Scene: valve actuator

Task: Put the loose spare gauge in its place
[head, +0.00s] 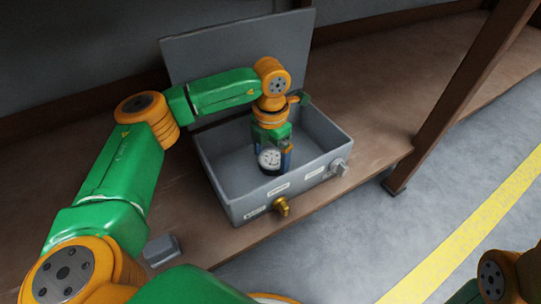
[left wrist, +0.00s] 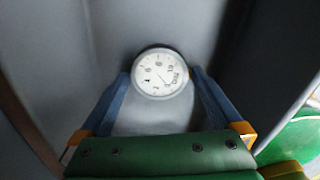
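The gauge (head: 269,158) has a round white dial with black figures. It is between the fingers of my left gripper (head: 272,164), inside the open grey box (head: 217,175). In the left wrist view the gauge (left wrist: 160,72) sits between the two blue fingertips, one at each side of it, and the dial faces the camera. The left gripper appears shut on it. The gauge is above the box floor or close to it; the gap cannot be told. My right gripper is out of view.
The box's lid (head: 236,50) stands open at the back. A brass fitting (head: 282,206) and a grey fitting (head: 339,167) stick out of the front wall, which bears white labels. A small grey block (head: 161,249) lies on the wooden bench (head: 375,110). A brown post (head: 462,85) stands at right.

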